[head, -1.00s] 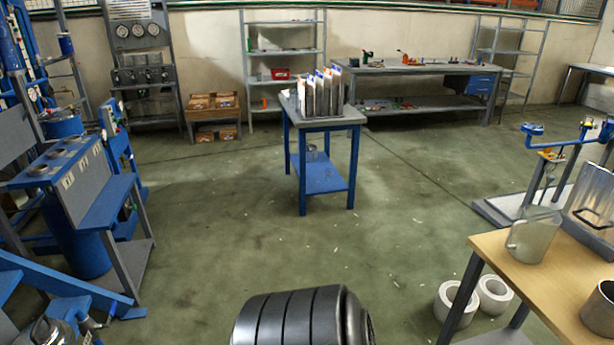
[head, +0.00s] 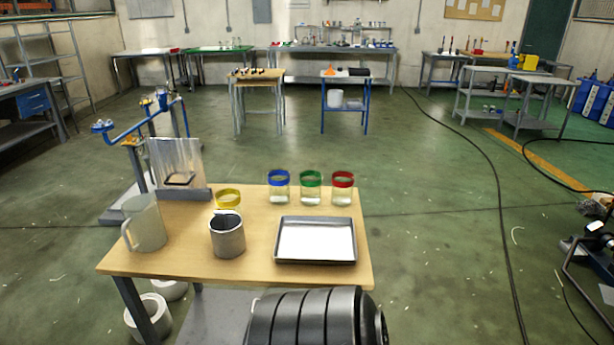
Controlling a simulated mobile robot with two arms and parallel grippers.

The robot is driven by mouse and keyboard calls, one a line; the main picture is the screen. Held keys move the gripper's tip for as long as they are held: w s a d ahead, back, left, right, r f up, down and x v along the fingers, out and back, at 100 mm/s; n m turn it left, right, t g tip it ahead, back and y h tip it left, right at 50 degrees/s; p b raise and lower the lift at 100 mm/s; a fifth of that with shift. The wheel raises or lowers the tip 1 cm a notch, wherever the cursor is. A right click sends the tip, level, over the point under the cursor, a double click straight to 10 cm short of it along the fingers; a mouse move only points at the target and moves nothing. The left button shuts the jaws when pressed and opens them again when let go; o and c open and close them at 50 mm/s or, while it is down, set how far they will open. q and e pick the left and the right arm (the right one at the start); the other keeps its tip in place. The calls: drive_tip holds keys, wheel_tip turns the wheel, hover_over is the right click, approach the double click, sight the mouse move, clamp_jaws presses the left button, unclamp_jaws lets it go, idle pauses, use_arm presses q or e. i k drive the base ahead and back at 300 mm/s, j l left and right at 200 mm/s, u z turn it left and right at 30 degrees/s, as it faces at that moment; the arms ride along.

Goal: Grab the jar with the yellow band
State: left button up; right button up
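The jar with the yellow band (head: 228,198) stands on the wooden table (head: 190,262), behind a grey metal cup (head: 227,238) that hides its lower part. Three more jars stand in a row to its right near the back edge: one with a blue band (head: 279,187), one green (head: 311,188) and one red (head: 342,188). Neither of my grippers shows. A black ribbed part of my own body is at the bottom middle, in front of the table.
A clear upright panel (head: 177,166) stands at the back left. Open floor lies to the right.

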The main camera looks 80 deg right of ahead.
sight(228, 198)
drive_tip(key=z, duration=2.1)
drive_tip(key=k, duration=0.3)
drive_tip(key=k+u, duration=0.1)
drive_tip(key=u, duration=0.3)
drive_tip(key=k+u, duration=0.15)
drive_tip(key=u, duration=0.2)
drive_tip(key=k+j+u, duration=0.1)
drive_tip(key=u, duration=0.3)
drive_tip(key=i+l+u, duration=0.1)
drive_tip(key=l, duration=1.3)
drive_tip(key=i+l+u, duration=0.15)
drive_tip(key=l, duration=1.2)
